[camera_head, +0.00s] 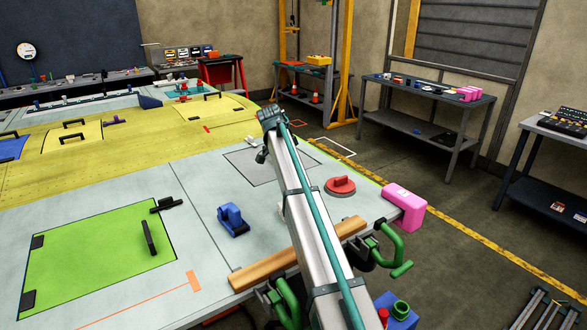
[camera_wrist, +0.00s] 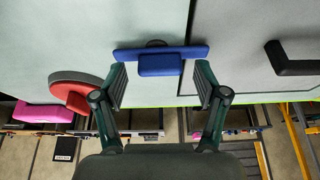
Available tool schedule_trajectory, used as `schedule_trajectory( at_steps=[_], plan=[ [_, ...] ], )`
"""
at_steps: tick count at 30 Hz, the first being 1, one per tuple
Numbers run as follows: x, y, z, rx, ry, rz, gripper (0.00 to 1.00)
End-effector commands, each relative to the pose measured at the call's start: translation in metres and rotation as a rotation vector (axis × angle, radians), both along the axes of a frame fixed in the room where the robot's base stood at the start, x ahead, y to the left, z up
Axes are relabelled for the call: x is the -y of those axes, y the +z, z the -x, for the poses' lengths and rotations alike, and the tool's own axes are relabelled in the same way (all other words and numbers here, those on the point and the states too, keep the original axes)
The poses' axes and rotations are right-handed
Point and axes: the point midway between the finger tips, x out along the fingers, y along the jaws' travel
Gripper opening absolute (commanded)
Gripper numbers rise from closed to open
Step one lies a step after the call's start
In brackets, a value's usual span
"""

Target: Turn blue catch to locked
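The blue catch (camera_wrist: 160,65) shows in the wrist view as a flat bar with a raised block at its middle and a dark round piece behind it. The bar lies across the picture, and its right end overlaps a thin panel seam. My gripper (camera_wrist: 160,78) is open, with one finger on each side of the raised block. Gaps show between the fingers and the block. In the head view my arm covers the middle of the worktop, and I cannot make out the catch or my fingertips there.
A red disc with a grip (camera_head: 341,187) and a pink block (camera_head: 404,207) are right of my arm. A blue tool-like object (camera_head: 232,220) stands left of it. A black handle (camera_wrist: 290,60) is right of the catch. A green panel (camera_head: 95,255) lies at left.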

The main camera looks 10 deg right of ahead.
Motion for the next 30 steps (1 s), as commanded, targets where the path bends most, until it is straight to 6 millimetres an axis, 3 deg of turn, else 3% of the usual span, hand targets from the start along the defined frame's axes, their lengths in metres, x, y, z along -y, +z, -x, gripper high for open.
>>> schedule_trajectory(
  at_steps=[11, 30],
  plan=[
    [-0.003, 0.007, 0.001, 0.0, 0.001, 0.0, 0.73],
    [-0.039, 0.102, 0.016, 0.001, 0.002, -0.001, 0.73]
  ],
)
